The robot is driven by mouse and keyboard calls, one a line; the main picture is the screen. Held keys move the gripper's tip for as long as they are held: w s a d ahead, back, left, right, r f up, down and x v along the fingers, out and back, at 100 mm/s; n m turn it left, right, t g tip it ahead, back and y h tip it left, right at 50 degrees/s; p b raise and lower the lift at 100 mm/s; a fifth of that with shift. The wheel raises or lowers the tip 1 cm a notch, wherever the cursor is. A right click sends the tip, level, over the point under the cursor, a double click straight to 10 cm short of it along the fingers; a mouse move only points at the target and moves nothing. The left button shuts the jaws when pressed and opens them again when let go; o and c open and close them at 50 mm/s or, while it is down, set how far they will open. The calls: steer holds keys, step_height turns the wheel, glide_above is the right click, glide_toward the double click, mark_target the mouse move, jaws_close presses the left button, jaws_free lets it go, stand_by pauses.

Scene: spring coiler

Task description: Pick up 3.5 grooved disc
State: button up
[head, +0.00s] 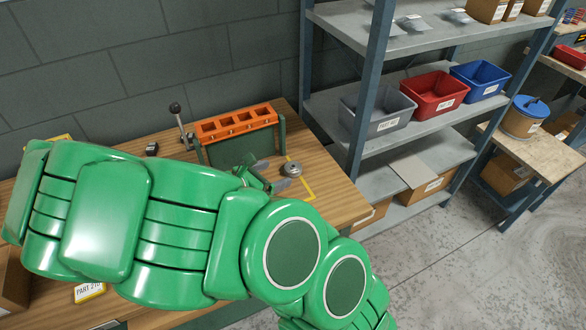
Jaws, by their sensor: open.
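A small grey metal disc (292,170) sits on the wooden bench top, right of the orange rack. It looks round with a raised middle; its groove is too small to make out. My gripper (273,175) is open, its two grey fingers spread just left of the disc. The fingertips are close to the disc, but I cannot tell if they touch it or reach around it. No label on the disc is readable. My green arm fills the lower left and hides much of the bench.
An orange rack with square slots (236,122) and a black-knobbed lever (178,118) stand behind my gripper. Yellow tape (309,190) marks the bench at right. Grey shelving (345,110) with grey (377,110), red (434,95) and blue (480,80) bins stands right of the bench.

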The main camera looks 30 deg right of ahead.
mark_target(291, 167)
steer(key=shift+w+x, duration=0.2)
steer(key=shift+x, duration=3.7)
steer(key=shift+a+f, duration=0.1)
steer(key=shift+a, duration=0.05)
steer(key=shift+c, duration=0.3)
steer(key=c, duration=1.3)
